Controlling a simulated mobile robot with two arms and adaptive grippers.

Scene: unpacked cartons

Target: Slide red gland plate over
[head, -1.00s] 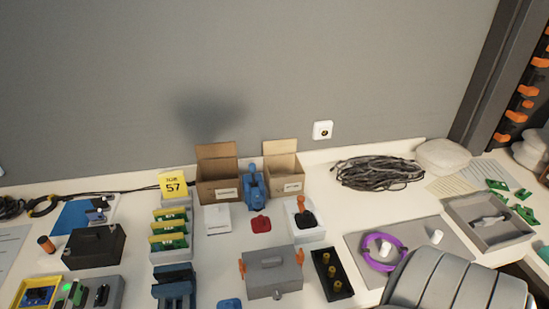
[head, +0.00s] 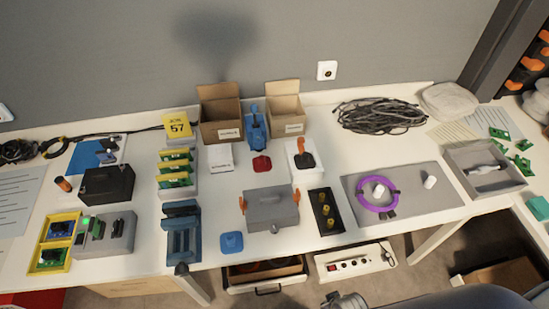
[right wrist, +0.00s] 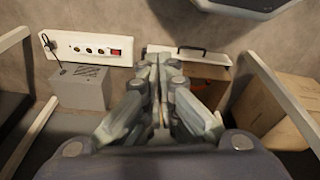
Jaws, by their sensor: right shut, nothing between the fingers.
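The red gland plate (head: 262,164) lies flat on the white bench (head: 335,245), in front of the blue hand press (head: 255,128) and behind the grey enclosure box (head: 270,208). A blue plate (head: 231,242) of similar size lies near the bench's front edge. In the right wrist view my right gripper (right wrist: 162,65) is shut and empty, apart from the bench objects. The gland plate does not show in that view. My left gripper is in neither current view.
Two open cartons (head: 220,113) stand against the wall. A white tray with a black-and-orange joystick (head: 304,158) stands right of the red plate. A black tray with brass fittings (head: 326,211) is right of the enclosure. A power strip (head: 355,262) hangs below the bench edge.

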